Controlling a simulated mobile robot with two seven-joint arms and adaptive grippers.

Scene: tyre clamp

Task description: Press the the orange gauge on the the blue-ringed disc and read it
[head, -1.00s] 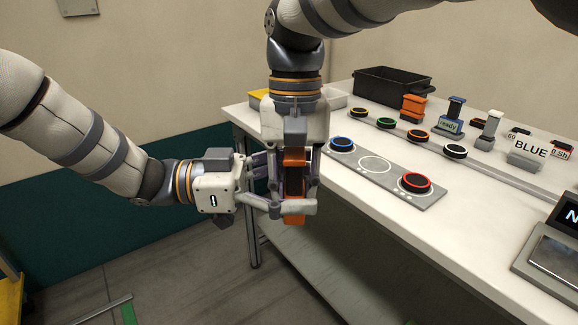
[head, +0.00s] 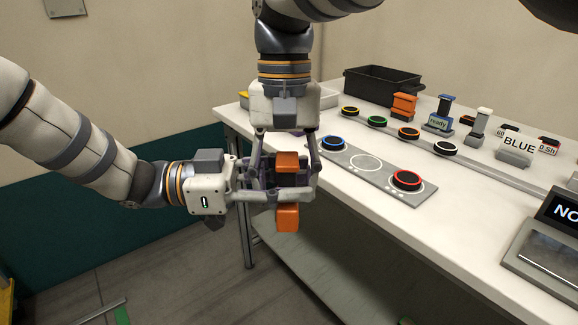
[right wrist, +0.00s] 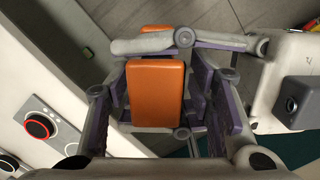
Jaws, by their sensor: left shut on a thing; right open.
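The orange gauge (head: 287,217), with orange ends and a dark middle, hangs upright in the air in front of the table. My left gripper (head: 284,190) comes in from the left and is shut on its middle. My right gripper (head: 289,178) points down from above, open, its fingers around the upper part of the gauge. In the right wrist view the gauge's orange end (right wrist: 156,92) lies between the spread fingers. The blue-ringed disc (head: 333,142) sits at the left end of a grey plate (head: 381,177) on the table.
The plate also has an empty white circle (head: 366,163) and a red-ringed disc (head: 407,180). Behind are a rail of several ringed discs, another orange piece (head: 403,105), a blue "ready" piece (head: 439,115), a BLUE sign (head: 518,145) and a black bin (head: 381,84). A display (head: 560,215) stands right.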

